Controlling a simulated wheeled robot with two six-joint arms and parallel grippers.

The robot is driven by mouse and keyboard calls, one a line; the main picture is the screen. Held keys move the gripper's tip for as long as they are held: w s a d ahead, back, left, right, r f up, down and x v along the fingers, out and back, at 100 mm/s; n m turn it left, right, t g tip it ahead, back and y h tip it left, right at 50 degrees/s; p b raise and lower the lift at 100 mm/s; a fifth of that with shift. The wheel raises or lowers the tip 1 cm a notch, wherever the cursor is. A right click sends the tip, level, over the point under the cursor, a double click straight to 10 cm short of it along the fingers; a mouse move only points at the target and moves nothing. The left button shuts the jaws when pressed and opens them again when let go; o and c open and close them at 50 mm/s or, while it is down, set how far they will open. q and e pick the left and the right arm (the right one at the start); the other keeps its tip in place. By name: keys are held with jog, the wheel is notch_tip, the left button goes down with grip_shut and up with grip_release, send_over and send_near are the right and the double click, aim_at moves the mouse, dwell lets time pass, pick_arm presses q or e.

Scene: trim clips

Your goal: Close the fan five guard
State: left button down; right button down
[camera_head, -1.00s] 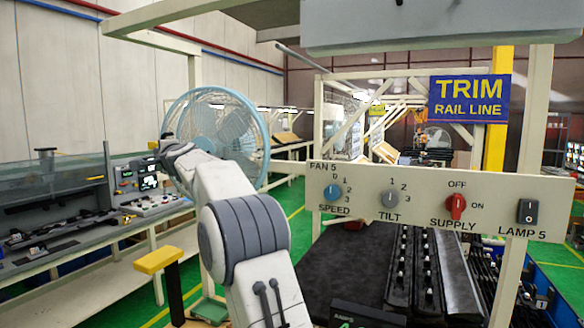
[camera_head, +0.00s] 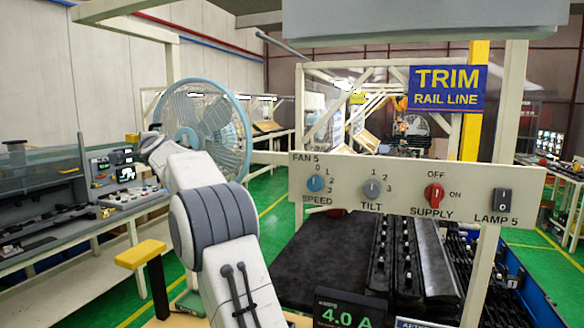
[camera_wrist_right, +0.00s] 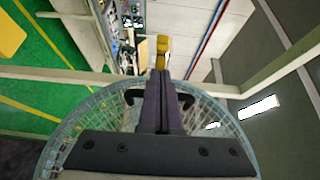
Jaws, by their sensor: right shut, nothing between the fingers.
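The fan (camera_head: 212,118) stands left of centre in the head view, with a pale blue round wire guard (camera_head: 240,160). My right arm comes up from the bottom and partly covers the guard's lower left. My right gripper (camera_head: 148,140) is at the guard's left side, its fingers small here. In the right wrist view the gripper (camera_wrist_right: 158,78) is shut and empty, in front of the curved guard rim and mesh (camera_wrist_right: 222,122). Whether it touches the guard, and how far the guard stands from the fan body, I cannot tell. My left gripper is out of view.
A FAN 5 panel (camera_head: 400,206) with speed, tilt, supply and lamp controls stands right of my arm. A display (camera_head: 345,316) reads 4.0 A. A yellow-topped post (camera_head: 140,254) stands left of the arm. A workbench (camera_head: 95,215) runs along the left.

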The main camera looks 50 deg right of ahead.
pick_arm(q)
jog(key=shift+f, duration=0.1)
pick_arm(e)
jog(key=shift+s, duration=0.1)
